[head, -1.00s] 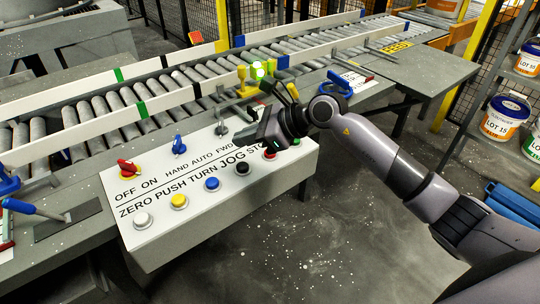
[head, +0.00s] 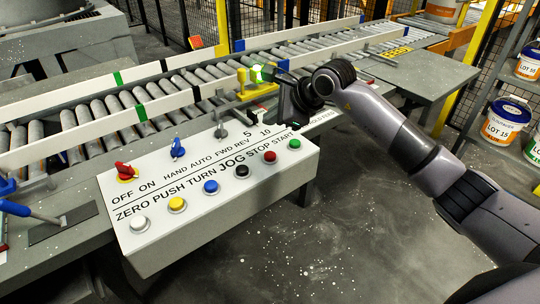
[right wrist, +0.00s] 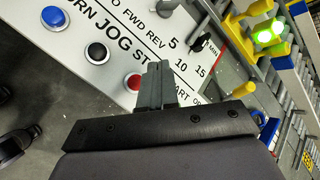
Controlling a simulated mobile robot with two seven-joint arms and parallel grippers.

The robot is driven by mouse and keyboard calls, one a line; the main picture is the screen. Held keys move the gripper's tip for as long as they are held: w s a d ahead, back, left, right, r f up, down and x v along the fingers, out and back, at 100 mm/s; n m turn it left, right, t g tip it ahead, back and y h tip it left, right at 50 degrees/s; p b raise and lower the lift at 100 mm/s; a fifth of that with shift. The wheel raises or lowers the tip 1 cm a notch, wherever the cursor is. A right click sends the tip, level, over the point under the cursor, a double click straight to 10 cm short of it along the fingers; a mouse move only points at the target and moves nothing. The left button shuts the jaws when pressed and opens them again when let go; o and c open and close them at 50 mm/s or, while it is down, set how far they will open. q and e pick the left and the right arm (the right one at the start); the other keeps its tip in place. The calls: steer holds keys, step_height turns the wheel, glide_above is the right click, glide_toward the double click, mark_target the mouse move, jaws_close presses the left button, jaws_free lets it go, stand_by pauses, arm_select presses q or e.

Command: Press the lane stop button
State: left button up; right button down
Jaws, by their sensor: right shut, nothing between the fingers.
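The red button (head: 270,156) sits under the word STOP on the white sloping control panel (head: 190,235), between a black button (head: 242,171) and a green button (head: 294,145). The red button also shows in the right wrist view (right wrist: 133,82), just left of the fingers. My right gripper (head: 291,122) is over the panel's far right edge, behind the red and green buttons in the head view. Its closed fingers show in the right wrist view (right wrist: 157,88), apart from the red button and with nothing between them. They cover part of the lettering. My left gripper is out of view.
White, yellow and blue buttons (head: 211,187) continue the row leftward. Red and blue switches (head: 178,149) stand behind them. A roller conveyor (head: 110,108) with white rails runs behind the panel. A lit green lamp (head: 256,74) stands near my right gripper. Pails (head: 505,121) stand on shelving at right.

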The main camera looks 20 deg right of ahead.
mark_target(273, 156)
step_height(273, 156, down, 7)
steer(key=b, duration=0.4)
steer(key=shift+f, duration=0.2)
arm_select(q)
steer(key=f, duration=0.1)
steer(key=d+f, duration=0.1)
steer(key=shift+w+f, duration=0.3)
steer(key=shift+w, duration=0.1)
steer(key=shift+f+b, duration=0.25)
steer(key=shift+b, duration=0.1)
arm_select(e)
steer(key=shift+f, duration=0.15)
stand_by(0.6)
steer(key=shift+f+b, duration=0.3)
arm_select(q)
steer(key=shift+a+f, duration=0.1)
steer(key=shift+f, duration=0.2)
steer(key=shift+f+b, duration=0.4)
steer(key=shift+b, duration=0.05)
arm_select(e)
steer(key=shift+f, duration=0.55)
arm_select(q)
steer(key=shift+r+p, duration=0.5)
steer(key=shift+p, duration=0.05)
arm_select(e)
steer(key=shift+r, duration=0.95)
